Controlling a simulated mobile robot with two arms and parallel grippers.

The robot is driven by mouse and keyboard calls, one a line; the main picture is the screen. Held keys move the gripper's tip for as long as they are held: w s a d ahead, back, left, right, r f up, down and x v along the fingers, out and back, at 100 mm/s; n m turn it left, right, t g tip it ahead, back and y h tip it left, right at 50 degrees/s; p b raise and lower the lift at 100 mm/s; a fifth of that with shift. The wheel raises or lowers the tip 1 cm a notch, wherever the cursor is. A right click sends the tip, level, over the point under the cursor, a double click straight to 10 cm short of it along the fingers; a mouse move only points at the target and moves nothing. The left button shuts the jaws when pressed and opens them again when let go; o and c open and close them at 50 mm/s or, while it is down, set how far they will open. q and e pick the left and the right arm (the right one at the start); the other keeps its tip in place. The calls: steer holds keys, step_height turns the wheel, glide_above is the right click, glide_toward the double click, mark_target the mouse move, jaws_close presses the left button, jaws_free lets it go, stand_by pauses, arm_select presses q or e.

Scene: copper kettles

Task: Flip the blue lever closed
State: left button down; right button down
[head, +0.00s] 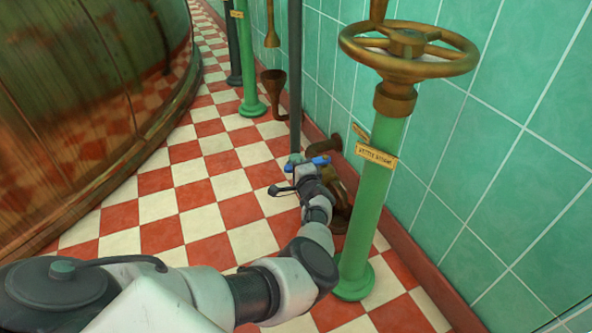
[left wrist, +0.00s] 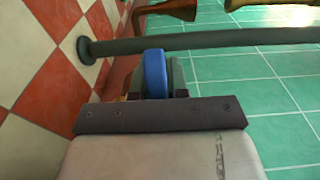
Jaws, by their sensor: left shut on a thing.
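The blue lever (head: 320,161) is low by the wall, near the foot of a thin grey pipe (head: 295,80). My left gripper (head: 305,168) reaches down to it and is shut on it. In the left wrist view the blue lever (left wrist: 155,72) stands up between my fingers, and its lower part is hidden by my gripper body. The lever's pivot is hidden, so I cannot tell its exact angle. My right gripper is not in view.
A green post (head: 373,200) with a brass handwheel (head: 408,50) and a label plate (head: 376,155) stands right of my forearm. Brown pipe fittings (head: 340,205) are behind my wrist. A big copper kettle (head: 90,90) fills the left. Checkered floor (head: 160,205) between is clear.

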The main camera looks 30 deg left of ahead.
arm_select(q)
steer(key=shift+s+d+n+g+y, duration=0.2)
steer(key=shift+n+g+y, duration=0.3)
steer(key=shift+g, duration=0.2)
steer(key=c, duration=1.1)
jaws_free()
